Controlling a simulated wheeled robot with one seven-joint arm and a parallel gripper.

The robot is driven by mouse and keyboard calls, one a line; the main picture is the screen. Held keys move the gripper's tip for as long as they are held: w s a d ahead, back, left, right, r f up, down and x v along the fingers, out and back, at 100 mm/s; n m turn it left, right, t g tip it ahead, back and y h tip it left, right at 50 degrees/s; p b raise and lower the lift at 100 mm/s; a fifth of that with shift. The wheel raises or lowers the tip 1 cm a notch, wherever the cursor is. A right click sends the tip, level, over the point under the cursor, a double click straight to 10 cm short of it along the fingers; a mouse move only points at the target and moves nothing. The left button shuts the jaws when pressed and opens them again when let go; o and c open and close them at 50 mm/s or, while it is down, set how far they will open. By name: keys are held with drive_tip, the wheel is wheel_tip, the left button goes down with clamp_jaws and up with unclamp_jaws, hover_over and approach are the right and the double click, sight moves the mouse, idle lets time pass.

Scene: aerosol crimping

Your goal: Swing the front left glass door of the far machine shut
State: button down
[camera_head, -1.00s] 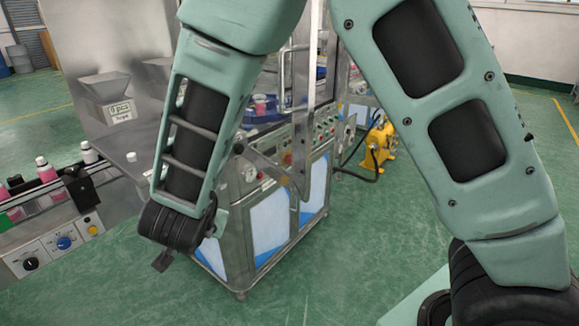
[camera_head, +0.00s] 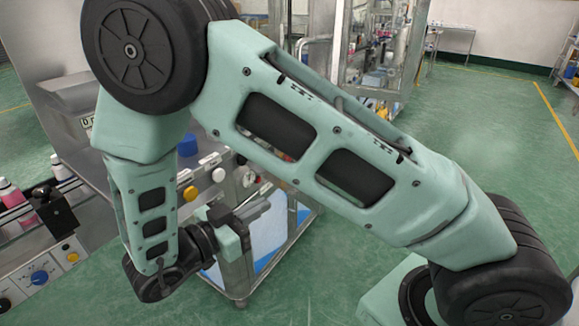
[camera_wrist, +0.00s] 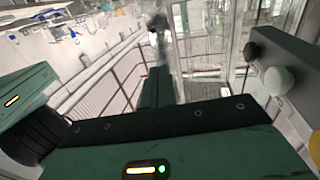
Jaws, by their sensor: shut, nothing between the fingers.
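In the head view, a tall steel-framed glass panel with a handle, which looks like the door (camera_head: 318,75), stands upright behind my arm. Its lower part is hidden by my arm, so I cannot tell how far it is swung. The machine's steel cabinet (camera_head: 236,275) with blue and white panels shows below. My gripper (camera_head: 262,204) is shut and empty, in front of the machine's control panel, low and left of the door. It appears apart from the door. The wrist view is mostly filled by dark green parts, and steel frames and glass show blurred beyond them.
A control panel with knobs (camera_head: 218,174) is close behind my gripper. A conveyor with pink bottles (camera_head: 12,192) stands at the left. Another glazed steel frame (camera_head: 375,65) stands further back. The green floor (camera_head: 480,130) at the right is clear.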

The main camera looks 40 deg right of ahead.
drive_tip(key=w+d+p, duration=0.2)
drive_tip(key=d+p, duration=0.4)
drive_tip(key=d, duration=0.8)
drive_tip(key=shift+w, duration=0.1)
